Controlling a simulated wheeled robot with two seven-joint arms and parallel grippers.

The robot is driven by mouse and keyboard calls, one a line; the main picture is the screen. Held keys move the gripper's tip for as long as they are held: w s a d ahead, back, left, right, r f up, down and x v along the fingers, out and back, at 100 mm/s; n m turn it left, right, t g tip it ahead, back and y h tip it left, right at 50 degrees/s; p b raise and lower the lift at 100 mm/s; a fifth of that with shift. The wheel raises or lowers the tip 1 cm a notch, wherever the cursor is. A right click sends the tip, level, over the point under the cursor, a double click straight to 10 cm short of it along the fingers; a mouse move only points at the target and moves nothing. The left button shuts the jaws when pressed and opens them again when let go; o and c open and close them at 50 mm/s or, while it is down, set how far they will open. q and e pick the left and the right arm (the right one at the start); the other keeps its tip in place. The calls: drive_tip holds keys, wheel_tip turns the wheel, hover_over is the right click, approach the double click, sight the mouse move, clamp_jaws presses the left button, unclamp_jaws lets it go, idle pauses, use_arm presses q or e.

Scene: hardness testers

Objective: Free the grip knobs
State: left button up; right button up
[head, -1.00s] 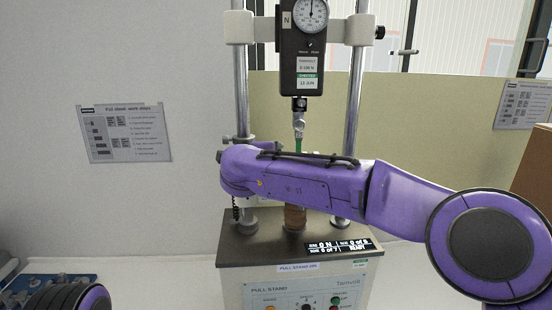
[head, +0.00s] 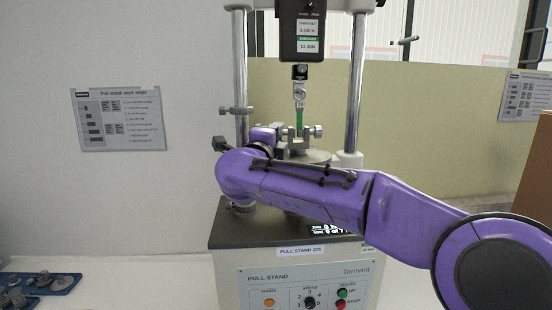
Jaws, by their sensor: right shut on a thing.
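The pull stand (head: 300,252) stands in the middle of the head view. Its lower grip (head: 300,142) sits on a round grey base between two steel columns. A green strip (head: 299,118) hangs from the hook under the gauge and reaches down into the grip. The right grip knob (head: 319,131) is in plain view on the grip's right side. My right arm crosses in front of the stand, and my right gripper (head: 278,132) is at the grip's left side, shut on the left grip knob, which it mostly hides. My left gripper is out of view.
The force gauge (head: 302,32) hangs above the grip. A small clamp (head: 236,111) sticks out from the left column. A blue tray of metal parts (head: 40,284) lies at lower left. Buttons (head: 341,294) are on the front panel.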

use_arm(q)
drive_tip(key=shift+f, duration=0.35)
use_arm(e)
drive_tip(key=shift+r+t, duration=0.25)
drive_tip(key=shift+t, duration=0.05)
drive_tip(key=o, duration=1)
drive_tip(key=shift+o, duration=0.2)
drive_tip(key=shift+w+f, duration=0.15)
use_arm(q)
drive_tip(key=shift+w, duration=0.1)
use_arm(e)
drive_tip(key=shift+f, duration=0.1)
